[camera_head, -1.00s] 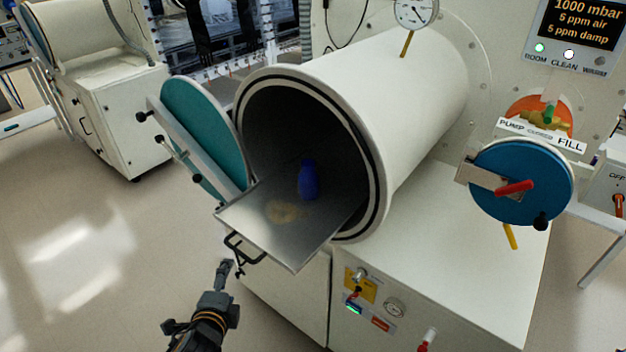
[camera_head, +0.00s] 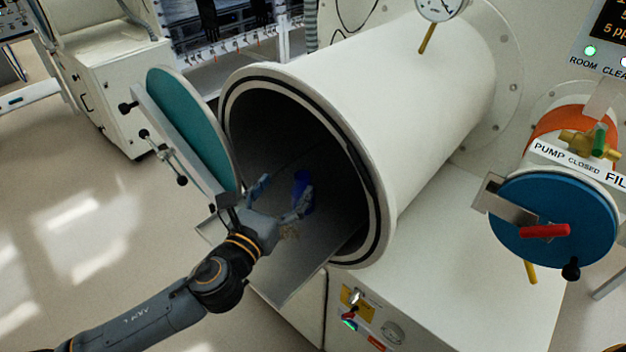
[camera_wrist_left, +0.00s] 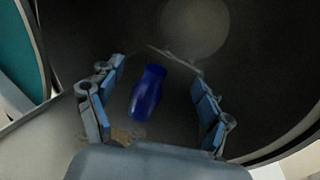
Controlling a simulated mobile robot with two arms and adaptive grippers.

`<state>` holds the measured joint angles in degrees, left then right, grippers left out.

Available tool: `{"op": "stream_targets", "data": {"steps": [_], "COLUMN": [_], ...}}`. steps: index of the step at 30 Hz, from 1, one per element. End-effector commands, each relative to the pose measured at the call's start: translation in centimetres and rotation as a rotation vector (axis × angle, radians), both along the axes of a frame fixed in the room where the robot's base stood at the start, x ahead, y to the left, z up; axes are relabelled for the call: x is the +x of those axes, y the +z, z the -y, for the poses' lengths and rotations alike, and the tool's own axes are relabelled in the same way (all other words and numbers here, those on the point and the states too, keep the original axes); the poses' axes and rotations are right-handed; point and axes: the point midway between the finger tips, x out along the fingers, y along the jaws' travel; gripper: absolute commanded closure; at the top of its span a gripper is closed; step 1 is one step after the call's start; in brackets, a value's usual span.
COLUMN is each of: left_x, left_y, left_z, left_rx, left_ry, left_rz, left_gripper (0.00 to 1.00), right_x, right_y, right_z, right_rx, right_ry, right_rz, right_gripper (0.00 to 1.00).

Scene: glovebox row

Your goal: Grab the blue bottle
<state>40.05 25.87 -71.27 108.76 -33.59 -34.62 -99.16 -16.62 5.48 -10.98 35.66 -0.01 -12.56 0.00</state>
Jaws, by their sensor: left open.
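The blue bottle (camera_head: 301,184) stands on the metal sliding tray (camera_head: 284,284), inside the mouth of the large white antechamber (camera_head: 415,110). My left gripper (camera_head: 283,185) is over the tray at the opening, with its fingers spread. One finger hides part of the bottle in the head view. In the left wrist view the bottle (camera_wrist_left: 148,92) is ahead of my left gripper (camera_wrist_left: 158,100), between the lines of the two open fingers, with gaps on both sides. I cannot tell whether the bottle is within the fingers' depth. My right gripper is not in view.
The chamber's rim (camera_head: 385,215) surrounds the opening. A smaller chamber with a blue door (camera_head: 555,205) is at the right.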

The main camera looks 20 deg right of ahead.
Motion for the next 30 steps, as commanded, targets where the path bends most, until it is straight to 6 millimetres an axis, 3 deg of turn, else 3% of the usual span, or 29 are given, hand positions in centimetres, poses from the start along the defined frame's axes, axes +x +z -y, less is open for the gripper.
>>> {"op": "stream_targets", "data": {"steps": [4,14,16,23,30], "left_x": [0.0,-0.1,0.9,2.2,4.9], "left_y": [-1.6,-8.6,-7.8,-7.9,-7.9], "left_z": [0.2,0.2,1.0,2.1,4.2], "left_rx": [0.046,0.042,0.039,0.04,0.038], "left_ry": [-0.016,-0.015,-0.015,-0.016,-0.014], "left_rz": [0.037,0.033,0.039,0.037,0.037], "left_gripper": [0.21,0.21,0.21,0.21,0.21], "right_x": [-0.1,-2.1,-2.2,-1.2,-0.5], "right_y": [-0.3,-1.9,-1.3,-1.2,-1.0], "right_z": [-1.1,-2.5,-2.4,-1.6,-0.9], "right_rx": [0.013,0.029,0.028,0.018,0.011], "right_ry": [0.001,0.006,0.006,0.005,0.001], "right_rz": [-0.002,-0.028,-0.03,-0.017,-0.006], "right_gripper": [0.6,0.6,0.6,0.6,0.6]}}
